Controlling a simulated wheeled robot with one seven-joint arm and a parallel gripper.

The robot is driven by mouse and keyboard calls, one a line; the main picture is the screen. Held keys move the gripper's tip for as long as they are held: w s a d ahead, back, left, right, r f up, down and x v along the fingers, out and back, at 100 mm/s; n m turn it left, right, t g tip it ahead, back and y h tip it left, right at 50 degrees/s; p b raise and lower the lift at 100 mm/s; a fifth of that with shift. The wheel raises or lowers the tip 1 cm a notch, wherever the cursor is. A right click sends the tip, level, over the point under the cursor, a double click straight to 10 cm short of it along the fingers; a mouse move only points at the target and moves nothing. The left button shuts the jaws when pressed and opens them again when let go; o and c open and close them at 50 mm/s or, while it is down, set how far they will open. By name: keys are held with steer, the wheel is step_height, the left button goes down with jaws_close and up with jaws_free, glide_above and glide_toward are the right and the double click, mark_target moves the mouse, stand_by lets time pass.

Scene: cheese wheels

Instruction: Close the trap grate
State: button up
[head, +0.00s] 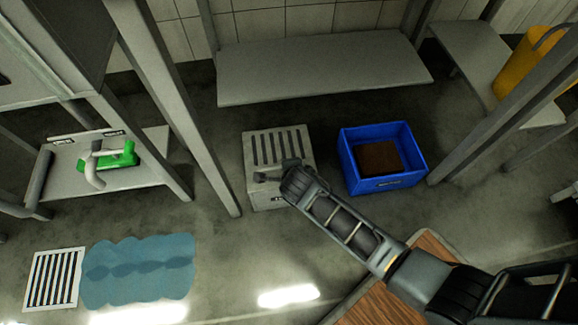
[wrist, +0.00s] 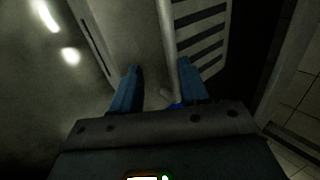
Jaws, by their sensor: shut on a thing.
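A pale grey slotted grate (head: 279,146) forms the top of a low grey box (head: 265,199) on the floor, in the middle of the head view. My gripper (head: 268,174) is at the front part of this box. In the wrist view my gripper (wrist: 158,85) has its blue fingers on either side of a pale bar (wrist: 168,45) and is shut on it. The slotted panel (wrist: 200,38) shows just right of the bar. The exact contact is dark and partly hidden. A second, white grate (head: 53,280) lies flat in the floor at lower left.
A blue crate (head: 350,178) holding a brown block (head: 379,158) stands close right of the box. A grey bench (head: 320,72) is behind. A blue puddle (head: 138,272) lies beside the white grate. A green tool (head: 118,159) rests on a left shelf. Grey posts stand on both sides.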

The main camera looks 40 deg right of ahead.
steer(key=shift+o, duration=1.2)
steer(key=shift+s+f, duration=0.55)
steer(key=shift+s, duration=0.1)
steer(key=w+p+v, duration=0.1)
steer(key=p+v, duration=0.2)
steer(key=v, duration=0.5)
steer(key=shift+r+p, duration=0.35)
steer(key=shift+r, duration=0.05)
steer(key=shift+w, duration=0.2)
steer(key=shift+s, duration=0.1)
steer(key=s+a+r+n+t+y, duration=0.2)
steer(key=s+r+n+t+y, duration=0.3)
steer(key=s+r+n, duration=1.7)
steer(key=s+r+n+t+p, duration=0.1)
steer(key=s+r+p, duration=0.1)
steer(key=r+p, duration=1.2)
steer(key=s+r+n+t+h+p, duration=0.1)
steer(key=s+r+t+p, duration=0.1)
steer(key=r+p, duration=1.2)
step_height(320, 180, up, 11)
steer(key=shift+s+t+h, duration=0.3)
steer(key=shift+s, duration=0.4)
